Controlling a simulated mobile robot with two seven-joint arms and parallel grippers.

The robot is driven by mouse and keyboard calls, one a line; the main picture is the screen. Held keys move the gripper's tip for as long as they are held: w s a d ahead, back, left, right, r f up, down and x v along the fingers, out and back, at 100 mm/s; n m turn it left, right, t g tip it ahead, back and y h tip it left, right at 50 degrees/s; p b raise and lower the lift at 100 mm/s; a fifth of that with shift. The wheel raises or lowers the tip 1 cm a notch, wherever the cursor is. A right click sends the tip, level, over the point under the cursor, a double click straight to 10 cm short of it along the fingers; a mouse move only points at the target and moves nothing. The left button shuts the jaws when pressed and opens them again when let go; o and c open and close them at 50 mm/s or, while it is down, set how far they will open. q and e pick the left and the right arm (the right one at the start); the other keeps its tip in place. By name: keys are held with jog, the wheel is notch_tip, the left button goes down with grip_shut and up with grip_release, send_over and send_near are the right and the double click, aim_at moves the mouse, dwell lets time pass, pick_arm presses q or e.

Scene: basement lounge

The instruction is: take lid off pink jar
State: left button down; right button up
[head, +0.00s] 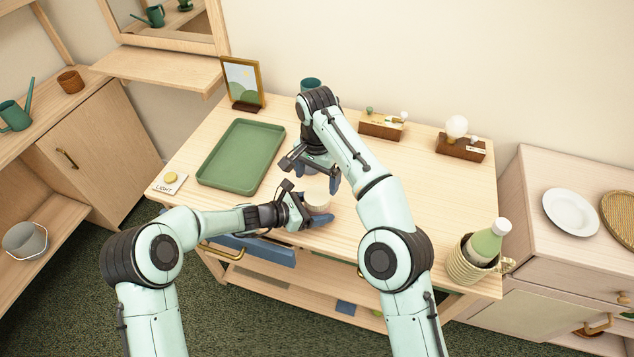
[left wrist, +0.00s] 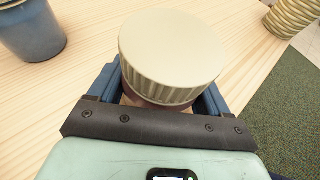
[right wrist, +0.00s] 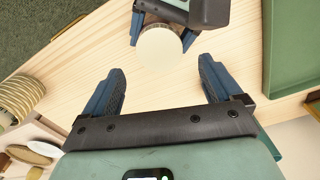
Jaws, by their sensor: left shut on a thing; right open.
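The jar has a round cream lid with a ribbed rim, seen in the head view (head: 317,201), the left wrist view (left wrist: 170,45) and the right wrist view (right wrist: 160,52). Only a thin mauve-pink band of the jar (left wrist: 152,101) shows below the lid; the rest is hidden. My left gripper (head: 316,215) is shut on the jar, its blue fingers on both sides below the lid. The jar stands close to the table's front edge. My right gripper (right wrist: 162,75) is open and empty, above the table just behind the jar, its fingers apart from the lid.
A blue pot (left wrist: 30,30) stands near the jar.

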aim_at(317, 195)
jog(key=shift+r+m, duration=0.6)
jog(key=shift+m, duration=0.1)
jog(key=shift+s+f, duration=0.1)
jog(key=shift+f, duration=3.8)
jog(key=c, duration=1.1)
jog(key=shift+o, duration=0.2)
jog(key=n, duration=0.3)
